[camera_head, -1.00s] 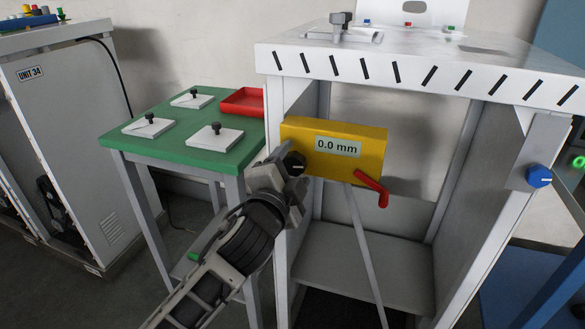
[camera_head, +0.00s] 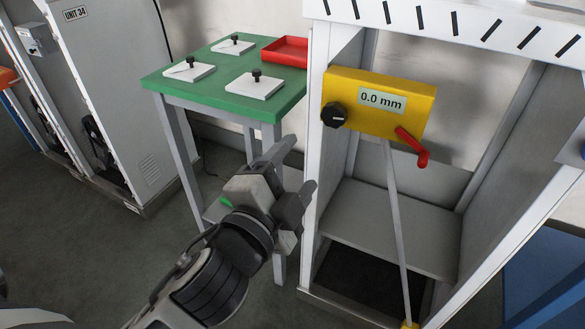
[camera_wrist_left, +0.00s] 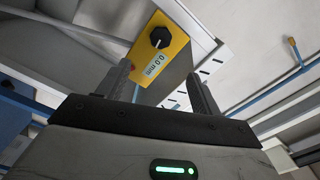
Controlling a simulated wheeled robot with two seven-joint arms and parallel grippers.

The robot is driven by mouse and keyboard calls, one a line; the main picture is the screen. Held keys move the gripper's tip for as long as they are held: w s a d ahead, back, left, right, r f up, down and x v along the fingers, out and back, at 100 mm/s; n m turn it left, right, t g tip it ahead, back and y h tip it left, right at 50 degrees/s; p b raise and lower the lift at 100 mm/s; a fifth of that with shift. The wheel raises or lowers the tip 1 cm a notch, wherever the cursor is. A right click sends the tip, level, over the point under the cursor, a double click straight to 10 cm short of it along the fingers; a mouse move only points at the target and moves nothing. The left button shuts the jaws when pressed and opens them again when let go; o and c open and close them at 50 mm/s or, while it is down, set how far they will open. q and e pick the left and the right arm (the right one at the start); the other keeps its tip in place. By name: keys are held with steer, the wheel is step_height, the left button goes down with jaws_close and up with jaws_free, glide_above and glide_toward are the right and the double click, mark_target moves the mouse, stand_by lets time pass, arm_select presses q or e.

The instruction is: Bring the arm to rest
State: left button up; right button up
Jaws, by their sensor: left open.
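My left gripper (camera_head: 296,170) is open and empty in the head view, its arm coming in from the bottom left. It is in front of the frame's left leg, below and left of the yellow box (camera_head: 365,121). The box has a black knob (camera_head: 334,115), a display reading 0.0 mm (camera_head: 382,101) and a red crank handle (camera_head: 413,146). The gripper is apart from the knob. In the left wrist view the two fingers (camera_wrist_left: 162,82) stand wide apart, with the yellow box (camera_wrist_left: 176,62) beyond them. My right gripper is not in view.
A green table (camera_head: 214,88) with several white plates with black knobs and a red tray (camera_head: 285,52) stands behind the gripper. The white frame (camera_head: 311,190) with a lower shelf (camera_head: 390,228) is at right. A grey cabinet (camera_head: 116,90) is at left.

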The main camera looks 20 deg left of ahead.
arm_select(q)
steer(key=shift+s, duration=0.3)
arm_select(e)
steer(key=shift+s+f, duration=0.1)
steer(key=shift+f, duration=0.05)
arm_select(q)
steer(key=s+f+n+g+h, duration=0.1)
steer(key=s+f+n+g, duration=0.1)
steer(key=f, duration=0.6)
steer(key=s+d+f+n+g+h, duration=0.1)
steer(key=s+f+n+g, duration=0.1)
steer(key=f+n, duration=0.3)
steer(key=s+d+f+n+g+h+p, duration=0.1)
steer(key=s+f+n+g, duration=0.2)
steer(key=f, duration=0.7)
steer(key=shift+s+f+n, duration=0.3)
steer(key=shift+s+n, duration=0.25)
steer(key=shift+n, duration=0.15)
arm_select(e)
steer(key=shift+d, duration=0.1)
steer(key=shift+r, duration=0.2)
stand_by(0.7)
